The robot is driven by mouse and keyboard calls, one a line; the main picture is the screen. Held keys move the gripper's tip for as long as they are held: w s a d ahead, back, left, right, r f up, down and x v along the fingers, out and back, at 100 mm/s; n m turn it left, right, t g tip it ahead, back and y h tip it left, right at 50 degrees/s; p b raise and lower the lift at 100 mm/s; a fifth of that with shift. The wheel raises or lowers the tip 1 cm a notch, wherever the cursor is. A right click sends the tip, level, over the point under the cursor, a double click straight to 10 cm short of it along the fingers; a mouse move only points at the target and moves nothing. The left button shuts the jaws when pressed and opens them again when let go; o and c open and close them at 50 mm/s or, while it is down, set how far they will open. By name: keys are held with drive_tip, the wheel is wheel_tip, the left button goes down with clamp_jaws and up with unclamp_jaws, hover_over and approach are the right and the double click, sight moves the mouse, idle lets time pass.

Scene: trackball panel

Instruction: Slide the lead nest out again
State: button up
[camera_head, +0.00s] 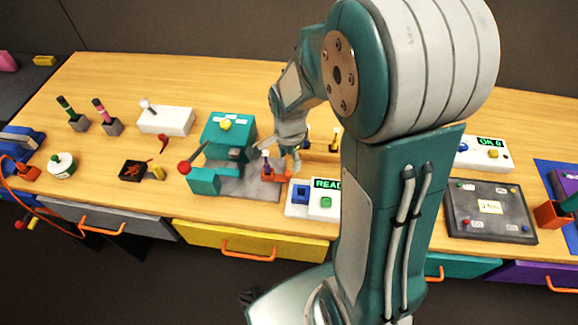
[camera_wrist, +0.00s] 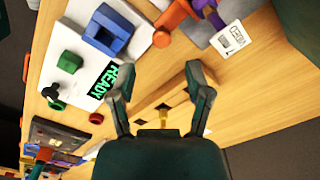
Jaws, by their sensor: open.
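A teal press-like fixture (camera_head: 228,135) with a red-knobbed lever (camera_head: 184,167) stands on a grey base plate (camera_head: 238,186). An orange part (camera_head: 272,175) sits at the plate's right side, with a small dark, pale-topped piece standing by it. I take this to be the lead nest, but cannot be sure. In the wrist view the orange part (camera_wrist: 172,15) shows at the top edge beside a purple piece (camera_wrist: 205,8). My gripper (camera_head: 291,152) is beside the fixture's right side. In the wrist view my gripper (camera_wrist: 159,72) is open and empty, apart from the orange part.
A white box with a green READY display (camera_head: 325,184) stands in front of my gripper; it also shows in the wrist view (camera_wrist: 85,90). A yellow pin (camera_wrist: 163,115) stands under my gripper. A dark panel (camera_head: 490,228) lies at right. My arm hides the middle of the table.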

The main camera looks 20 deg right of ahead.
drive_tip(key=shift+r, duration=1.2)
drive_tip(key=shift+r, duration=0.1)
drive_tip(key=s+a+r+n+t, duration=0.2)
drive_tip(key=s+r+n+t, duration=0.3)
drive_tip(key=s+r+n, duration=0.8)
wheel_tip(320, 180, up, 4)
drive_tip(key=shift+s+a+r+n+t, duration=0.1)
drive_tip(key=shift+s+a+n+t, duration=0.25)
drive_tip(key=shift+n, duration=0.65)
idle(0.7)
